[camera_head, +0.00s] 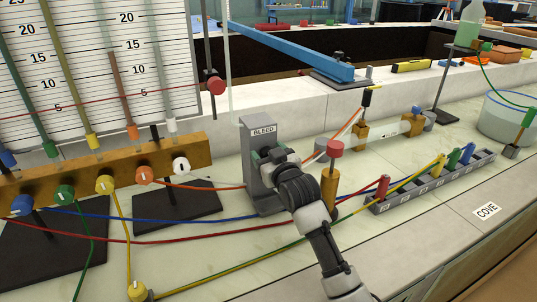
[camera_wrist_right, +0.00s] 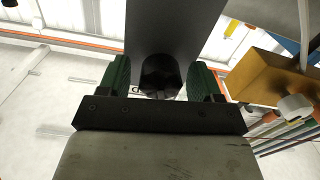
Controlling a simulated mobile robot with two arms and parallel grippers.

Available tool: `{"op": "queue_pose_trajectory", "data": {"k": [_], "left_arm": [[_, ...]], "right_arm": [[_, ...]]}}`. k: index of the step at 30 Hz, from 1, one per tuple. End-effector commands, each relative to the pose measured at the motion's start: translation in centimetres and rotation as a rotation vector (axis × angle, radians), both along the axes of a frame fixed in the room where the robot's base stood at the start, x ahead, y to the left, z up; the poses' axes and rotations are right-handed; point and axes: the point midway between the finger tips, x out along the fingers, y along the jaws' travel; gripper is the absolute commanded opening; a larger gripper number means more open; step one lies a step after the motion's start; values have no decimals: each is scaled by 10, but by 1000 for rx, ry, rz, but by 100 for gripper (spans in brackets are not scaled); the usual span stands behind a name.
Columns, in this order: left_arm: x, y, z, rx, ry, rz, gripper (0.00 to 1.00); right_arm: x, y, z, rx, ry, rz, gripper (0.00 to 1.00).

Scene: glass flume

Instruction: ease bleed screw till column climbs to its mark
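The grey BLEED block (camera_head: 258,172) stands upright on the bench. My right gripper (camera_head: 272,156) is at its face. In the wrist view a dark bleed screw knob (camera_wrist_right: 160,76) sits between the gripper's green finger pads (camera_wrist_right: 161,82); narrow gaps show beside it, so the fingers look open around it. The head view hides the knob behind the gripper. A red line with a red slider (camera_head: 215,86) crosses the board. My left gripper is not in view.
A brass manifold (camera_head: 120,169) with coloured valves stands left of the block. Several hoses cross the bench around its base. A red-capped brass post (camera_head: 329,185) stands close right of my arm. A grey socket rail (camera_head: 432,182) lies farther right.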

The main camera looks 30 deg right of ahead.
Motion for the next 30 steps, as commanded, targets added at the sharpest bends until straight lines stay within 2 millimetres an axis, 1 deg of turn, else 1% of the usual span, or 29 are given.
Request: {"op": "queue_pose_trajectory", "data": {"k": [1,9,11,14,18,21,25,30], "left_arm": [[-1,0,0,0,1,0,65],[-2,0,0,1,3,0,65],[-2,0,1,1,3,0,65],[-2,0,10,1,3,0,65],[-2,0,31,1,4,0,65],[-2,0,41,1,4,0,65],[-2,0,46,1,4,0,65],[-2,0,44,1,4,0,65]], "right_arm": [[0,0,0,0,0,0,57],[0,0,0,0,1,0,17],[0,0,0,3,1,0,17],[0,0,3,46,0,1,17],[0,0,6,179,-5,0,17],[0,0,4,271,-10,0,17],[0,-1,2,341,-17,0,17],[0,-1,0,351,-20,0,17]]}}
